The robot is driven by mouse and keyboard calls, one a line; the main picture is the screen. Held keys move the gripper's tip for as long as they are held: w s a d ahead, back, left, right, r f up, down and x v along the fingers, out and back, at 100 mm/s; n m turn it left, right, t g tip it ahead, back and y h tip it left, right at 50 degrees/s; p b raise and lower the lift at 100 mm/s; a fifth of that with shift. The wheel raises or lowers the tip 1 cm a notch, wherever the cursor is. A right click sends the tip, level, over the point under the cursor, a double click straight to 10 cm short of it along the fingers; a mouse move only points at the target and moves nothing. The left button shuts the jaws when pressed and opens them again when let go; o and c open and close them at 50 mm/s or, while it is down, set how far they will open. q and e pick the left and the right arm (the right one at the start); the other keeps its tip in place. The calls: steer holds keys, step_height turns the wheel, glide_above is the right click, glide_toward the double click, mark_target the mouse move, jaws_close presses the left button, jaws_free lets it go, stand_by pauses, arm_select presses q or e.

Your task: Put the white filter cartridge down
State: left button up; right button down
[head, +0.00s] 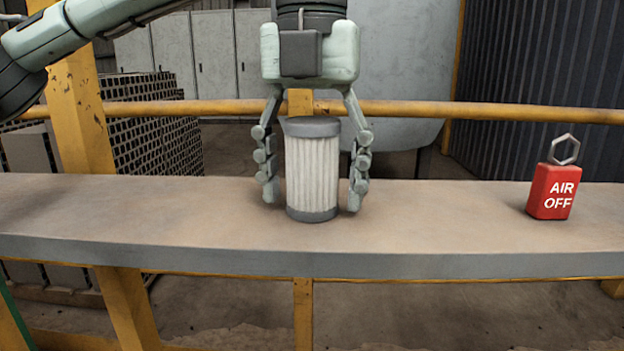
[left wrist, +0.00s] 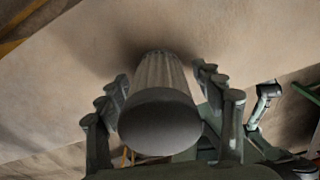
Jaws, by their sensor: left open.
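The white filter cartridge (head: 312,172) has pleated sides and dark grey end caps. In the head view it stands upright on the grey shelf (head: 150,225). My left gripper (head: 314,192) points down over it from above, with one finger on each side. The fingers are open, with a visible gap between the cartridge and each finger. In the left wrist view the cartridge (left wrist: 158,115) shows end-on between the open fingers (left wrist: 160,92), its dark cap nearest the camera. My right gripper is not in the head view.
A red "AIR OFF" tag (head: 553,190) with a metal hexagonal ring stands on the shelf at the right. A yellow rail (head: 420,110) runs behind the shelf, and a yellow post (head: 80,110) stands at the left.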

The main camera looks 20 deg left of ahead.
mark_target(314, 120)
arm_select(q)
step_height(314, 120, up, 6)
steer(key=shift+d+r+p, duration=0.1)
steer(key=shift+r+p, duration=0.15)
steer(key=shift+p, duration=0.25)
step_height(314, 120, up, 6)
steer(key=shift+f+p, duration=0.25)
steer(key=shift+p, duration=0.7)
steer(key=shift+r, duration=0.15)
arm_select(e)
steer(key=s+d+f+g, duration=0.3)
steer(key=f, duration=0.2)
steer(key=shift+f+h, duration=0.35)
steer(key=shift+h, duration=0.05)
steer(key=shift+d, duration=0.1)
